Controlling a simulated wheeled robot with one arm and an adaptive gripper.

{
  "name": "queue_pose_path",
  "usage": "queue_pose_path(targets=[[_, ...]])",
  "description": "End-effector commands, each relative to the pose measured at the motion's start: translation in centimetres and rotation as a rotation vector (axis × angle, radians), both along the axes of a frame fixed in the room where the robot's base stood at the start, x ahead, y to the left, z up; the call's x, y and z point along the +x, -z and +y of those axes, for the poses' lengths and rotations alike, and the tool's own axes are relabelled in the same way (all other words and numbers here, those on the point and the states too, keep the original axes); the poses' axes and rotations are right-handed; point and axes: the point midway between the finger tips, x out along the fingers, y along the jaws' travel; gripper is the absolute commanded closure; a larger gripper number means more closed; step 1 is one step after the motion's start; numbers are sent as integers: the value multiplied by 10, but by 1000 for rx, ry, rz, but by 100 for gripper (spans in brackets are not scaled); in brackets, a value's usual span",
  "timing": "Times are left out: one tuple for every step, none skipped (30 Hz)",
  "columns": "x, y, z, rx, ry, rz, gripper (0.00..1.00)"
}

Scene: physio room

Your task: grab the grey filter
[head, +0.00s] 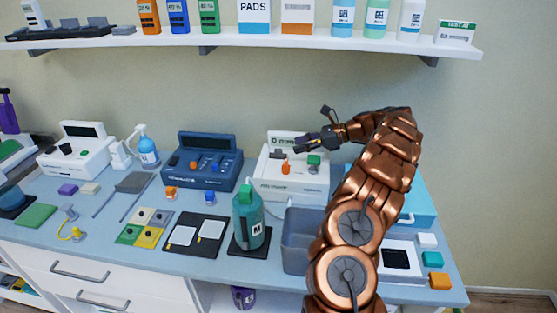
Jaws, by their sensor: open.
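My gripper (312,131) is open and empty, its dark fingers spread and pointing left. It is in front of or above the back part of a white open-lidded device (291,188) near the middle of the bench. On that device are a small dark grey piece (278,154), an orange piece (285,168) and a green piece (314,160). The grey piece may be the grey filter; it is too small to be sure. My gripper looks apart from it. My arm hides part of the bench to the right.
A dark blue device (202,164) stands to the left. A green-capped teal bottle (248,222) and a grey bin (297,236) stand in front. Small coloured blocks lie at the right front. A shelf (300,40) with boxes and bottles runs above.

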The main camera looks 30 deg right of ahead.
Motion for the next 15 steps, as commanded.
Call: queue_pose_path(targets=[[5,1,7,2,-3,1,54],[7,3,10,3,-4,1,54],[10,5,14,4,-5,2,54],[11,7,16,5,-4,3,54],[13,8,17,4,-4,3,54],[14,9,18,3,-3,2,54],[15,10,19,3,-3,2,54],[15,10,19,2,-2,2,54],[17,11,21,1,-2,2,54],[18,12,22,1,-1,1,54],[20,12,24,1,-2,1,54],[23,13,27,1,-2,1,54],[25,15,30,1,-3,1,54],[27,16,33,1,-3,1,54],[31,18,37,3,-4,1,54]])
